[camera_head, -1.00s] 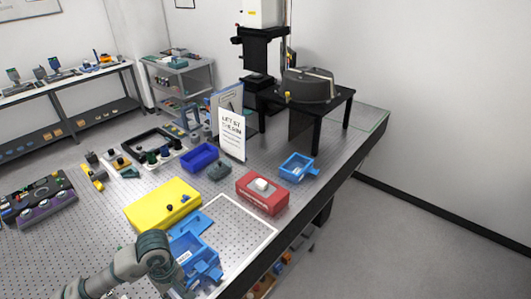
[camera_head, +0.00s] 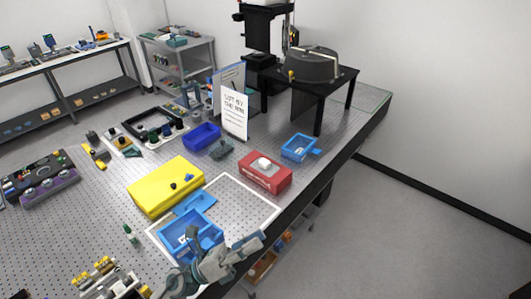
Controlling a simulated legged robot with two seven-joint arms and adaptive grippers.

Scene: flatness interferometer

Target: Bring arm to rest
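My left arm comes in from the bottom edge, and its gripper (camera_head: 250,243) is over the front edge of the perforated table (camera_head: 80,225). It is just right of a blue open box (camera_head: 195,238) that sits inside a white outlined area. I cannot make out its fingers well enough to tell whether they are open or shut. A flat blue lid-like piece (camera_head: 194,204) lies behind the box. My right gripper is not in view.
A yellow case (camera_head: 160,188), a red box (camera_head: 264,178) with a white item on top and a small blue box (camera_head: 298,148) stand nearby. A printed sign (camera_head: 234,115) stands upright behind. Floor beyond the table's right edge (camera_head: 420,240) is clear.

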